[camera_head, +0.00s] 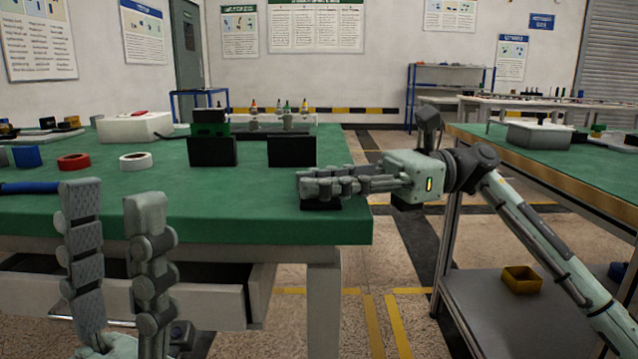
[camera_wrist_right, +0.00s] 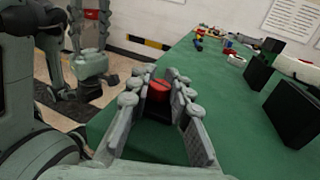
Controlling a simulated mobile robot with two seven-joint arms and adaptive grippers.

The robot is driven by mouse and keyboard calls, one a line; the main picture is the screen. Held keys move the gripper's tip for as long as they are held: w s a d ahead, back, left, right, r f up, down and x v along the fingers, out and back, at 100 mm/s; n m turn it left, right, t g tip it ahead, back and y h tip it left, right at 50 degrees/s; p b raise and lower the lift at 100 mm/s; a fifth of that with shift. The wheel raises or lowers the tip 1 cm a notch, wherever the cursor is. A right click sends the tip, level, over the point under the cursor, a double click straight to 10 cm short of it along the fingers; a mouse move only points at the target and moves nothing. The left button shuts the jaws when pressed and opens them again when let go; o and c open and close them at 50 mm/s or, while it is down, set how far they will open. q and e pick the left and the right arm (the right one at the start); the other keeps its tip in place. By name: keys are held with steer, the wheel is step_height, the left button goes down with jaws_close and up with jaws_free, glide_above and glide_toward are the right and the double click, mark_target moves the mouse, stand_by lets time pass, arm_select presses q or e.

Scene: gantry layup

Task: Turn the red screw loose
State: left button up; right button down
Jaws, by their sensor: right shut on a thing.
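The red screw (camera_wrist_right: 158,92) sits between the fingers of my right gripper (camera_wrist_right: 163,76) in the right wrist view, above a dark base. In the head view my right gripper (camera_head: 312,186) reaches in from the right, shut, low over the table's right front part. A black block (camera_head: 320,204) shows beneath its fingers there; the red head is hidden behind the fingers. My left gripper (camera_head: 110,200) is open and empty in front of the table's front edge at the left, its fingers pointing up and well apart.
The green table (camera_head: 240,215) carries two black upright boxes (camera_head: 211,151), a red ring (camera_head: 73,162), a white ring (camera_head: 136,161), a blue block (camera_head: 27,156) and a white case (camera_head: 134,127). An open drawer (camera_head: 150,299) is under the front edge. A second workbench (camera_head: 560,158) stands right.

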steer(key=shift+w+d, duration=0.1)
steer(key=shift+d, duration=0.1)
steer(key=c, duration=1.4)
jaws_free()
steer(key=shift+c, duration=0.2)
steer(key=shift+o, duration=0.4)
steer(key=v, duration=1.2)
